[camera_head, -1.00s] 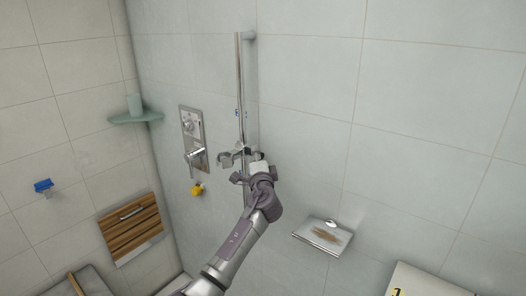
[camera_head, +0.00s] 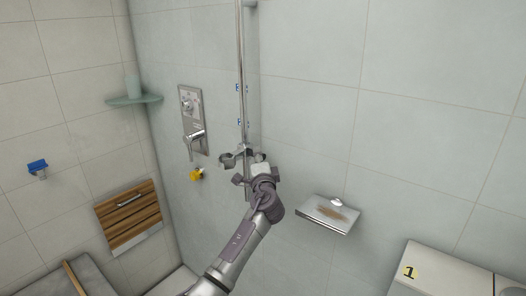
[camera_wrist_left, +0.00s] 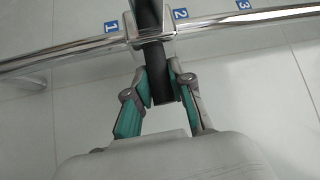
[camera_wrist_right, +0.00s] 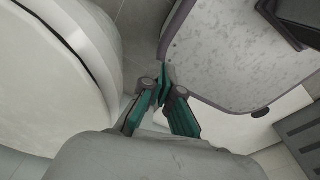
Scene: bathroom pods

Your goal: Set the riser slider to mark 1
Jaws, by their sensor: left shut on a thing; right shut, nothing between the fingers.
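The chrome riser rail (camera_head: 241,60) runs up the tiled wall. In the left wrist view the rail (camera_wrist_left: 60,54) lies across the picture, with blue marks 1 (camera_wrist_left: 111,27), 2 (camera_wrist_left: 180,14) and 3 (camera_wrist_left: 243,4) beside it. The slider (camera_wrist_left: 152,37) sits on the rail between marks 1 and 2, with mark 2 close beside its right edge. My left gripper (camera_wrist_left: 160,88) is shut on the slider's dark handle. In the head view this gripper (camera_head: 258,170) partly hides the slider. My right gripper (camera_wrist_right: 166,78) is shut and empty, seen only in its wrist view.
A shower valve plate with lever (camera_head: 191,118) and a yellow knob (camera_head: 196,174) are left of the rail. A corner shelf (camera_head: 134,99) holds a cup. A soap dish (camera_head: 328,213) juts from the wall right of my left arm. The right gripper is near a grey-speckled panel (camera_wrist_right: 235,55).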

